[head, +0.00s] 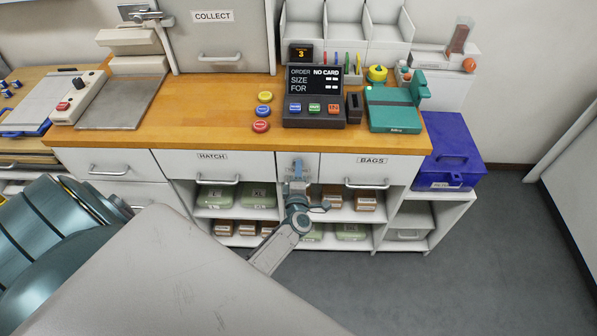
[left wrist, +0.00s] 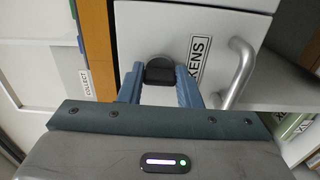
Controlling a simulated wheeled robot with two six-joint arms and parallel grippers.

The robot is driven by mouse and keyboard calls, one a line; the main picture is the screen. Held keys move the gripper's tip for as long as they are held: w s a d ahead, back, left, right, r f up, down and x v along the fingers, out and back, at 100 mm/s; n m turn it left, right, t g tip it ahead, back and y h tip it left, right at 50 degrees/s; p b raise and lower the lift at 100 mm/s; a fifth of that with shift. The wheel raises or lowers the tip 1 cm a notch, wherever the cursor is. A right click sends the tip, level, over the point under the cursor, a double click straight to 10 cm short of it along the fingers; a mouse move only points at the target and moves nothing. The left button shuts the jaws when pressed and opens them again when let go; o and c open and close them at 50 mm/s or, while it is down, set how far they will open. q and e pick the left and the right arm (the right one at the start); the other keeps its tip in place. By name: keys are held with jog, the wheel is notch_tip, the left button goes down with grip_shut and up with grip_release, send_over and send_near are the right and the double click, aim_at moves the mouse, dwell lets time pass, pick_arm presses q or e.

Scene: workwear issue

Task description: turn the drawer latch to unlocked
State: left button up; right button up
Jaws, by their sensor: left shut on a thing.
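The dark drawer latch (left wrist: 159,69) is on this front, left of the label. My left gripper (head: 297,174) is at the drawer front, and in the left wrist view its blue fingers (left wrist: 160,84) are shut on the latch, one on each side. In the head view the gripper hides the latch, and I cannot tell its turned position. My right gripper is not in view.
A metal bar handle (left wrist: 238,72) stands out close to the right finger. Open shelves with packs lie below. A blue box (head: 455,150) stands at the right; grey floor is free beyond it.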

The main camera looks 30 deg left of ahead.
pick_arm(q)
jog(key=o, duration=1)
jog(key=b+v, duration=0.2)
jog(key=v, duration=0.8)
jog(key=shift+s+d+b, duration=0.2)
jog(key=shift+s+b, duration=0.15)
